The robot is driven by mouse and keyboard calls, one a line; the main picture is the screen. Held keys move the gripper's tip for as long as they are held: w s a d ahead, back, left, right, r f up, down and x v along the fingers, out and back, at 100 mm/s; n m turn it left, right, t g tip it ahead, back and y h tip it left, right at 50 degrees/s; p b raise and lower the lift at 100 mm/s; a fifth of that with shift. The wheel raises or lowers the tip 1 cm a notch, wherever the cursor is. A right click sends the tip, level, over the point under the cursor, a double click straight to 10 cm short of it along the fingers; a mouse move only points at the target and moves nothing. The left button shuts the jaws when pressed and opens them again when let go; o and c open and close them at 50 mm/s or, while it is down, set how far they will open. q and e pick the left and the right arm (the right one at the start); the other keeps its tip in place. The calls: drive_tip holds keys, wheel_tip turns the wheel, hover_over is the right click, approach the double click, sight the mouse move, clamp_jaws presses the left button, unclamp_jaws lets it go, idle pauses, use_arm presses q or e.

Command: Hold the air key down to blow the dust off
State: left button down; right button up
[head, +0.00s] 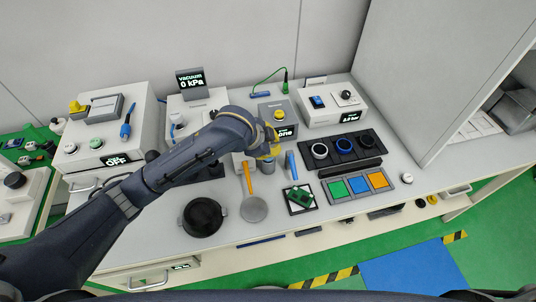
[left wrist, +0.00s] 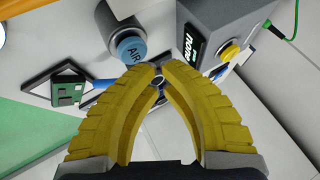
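The air key (left wrist: 130,48) is a blue round cap marked AIR on a grey cylinder in the left wrist view. In the head view the grey cylinder (head: 268,166) stands just below my gripper, its top partly hidden. My left gripper (head: 271,146) has yellow fingers; in the left wrist view its fingertips (left wrist: 160,68) come together with nothing held. The tips appear beside the key, apart from it. A green circuit board (head: 301,197) lies on a black-framed white pad; it also shows in the left wrist view (left wrist: 67,92). Dust is too small to make out. My right gripper is not in view.
A grey box (head: 279,113) with a yellow knob and a display reading "none" stands behind the key. Coloured pads (head: 357,186) are right.

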use_arm(q)
drive_tip(key=shift+r, duration=0.1)
drive_tip(key=shift+r, duration=2.45)
